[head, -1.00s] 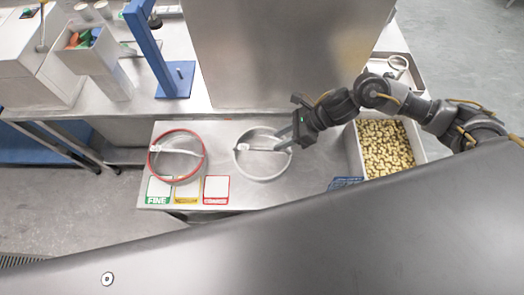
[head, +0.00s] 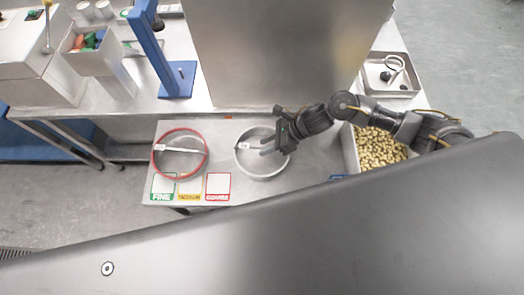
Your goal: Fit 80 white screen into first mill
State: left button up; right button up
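A white-rimmed round screen (head: 241,168) lies on the low steel table, with a pale tag and handle bar (head: 244,146) across it. My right gripper (head: 264,151) reaches in from the right, over the right part of this screen, its fingers pointing left near the bar. Whether the fingers are apart or closed on the bar is too small to tell. A red-rimmed round screen (head: 158,171) with a similar bar lies to the left, apart from it. I cannot tell which machine is the first mill. My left gripper is not in view.
FINE, MEDIUM and COARSE cards (head: 190,187) lie before the screens. A bin of pale beans (head: 378,146) stands right, under my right arm. A large steel box (head: 290,50) rises behind. A blue stand (head: 165,55) and a steel tray (head: 390,85) are on the back bench.

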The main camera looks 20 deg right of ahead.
grip_shut()
jog(key=shift+w+r, duration=0.1)
dwell(1.1)
